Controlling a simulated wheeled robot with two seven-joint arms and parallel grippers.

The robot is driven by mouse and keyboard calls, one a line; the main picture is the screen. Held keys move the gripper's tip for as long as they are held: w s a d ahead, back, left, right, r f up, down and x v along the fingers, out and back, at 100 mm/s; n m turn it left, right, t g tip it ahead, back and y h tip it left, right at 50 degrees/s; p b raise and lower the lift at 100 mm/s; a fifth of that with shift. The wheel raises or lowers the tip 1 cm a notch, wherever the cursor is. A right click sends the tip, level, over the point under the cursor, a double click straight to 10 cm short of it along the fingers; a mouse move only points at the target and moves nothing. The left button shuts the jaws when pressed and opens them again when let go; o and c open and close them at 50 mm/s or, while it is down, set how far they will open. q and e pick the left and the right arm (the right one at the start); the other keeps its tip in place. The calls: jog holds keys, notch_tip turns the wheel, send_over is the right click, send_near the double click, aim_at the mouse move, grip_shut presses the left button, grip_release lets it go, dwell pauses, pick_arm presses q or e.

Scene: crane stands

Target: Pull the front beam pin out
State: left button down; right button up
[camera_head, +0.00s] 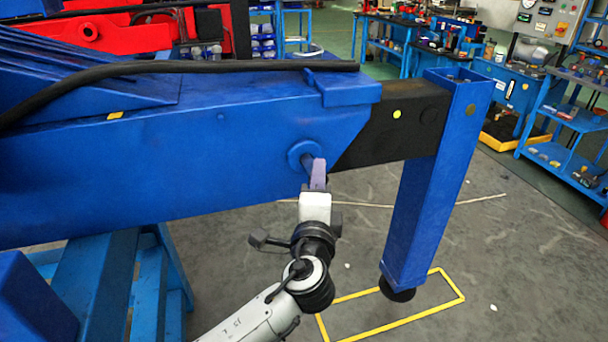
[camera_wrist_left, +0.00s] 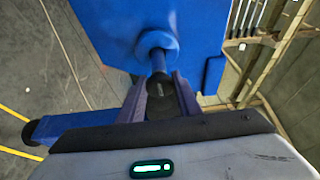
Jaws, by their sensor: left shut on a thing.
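The front beam pin (camera_wrist_left: 158,62) is a blue rod standing out of a round blue collar on the side of the blue beam (camera_head: 220,165). In the head view the collar (camera_head: 306,155) shows near the beam's front end, and my left gripper (camera_head: 317,172) reaches up to it from below. In the left wrist view my left gripper (camera_wrist_left: 160,95) has its two purple-grey fingers on either side of the pin's dark outer end, shut on it. The pin's inner part is hidden in the collar. My right gripper is not in view.
A black inner beam (camera_head: 395,125) leads to a blue upright leg (camera_head: 432,180) with a dark foot above a yellow floor outline (camera_head: 390,318). A black hose (camera_head: 200,67) lies along the beam top. Blue trestles stand below left. Open grey floor lies right.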

pick_arm(q)
jog(key=c, duration=1.6)
grip_release()
jog(key=shift+s+d+f, duration=0.1)
jog(key=shift+s+f, duration=0.1)
jog(key=o, duration=0.3)
jog(key=shift+r, duration=0.15)
jog(key=s+a, duration=0.1)
jog(key=s, duration=0.9)
jog(key=shift+a, duration=0.4)
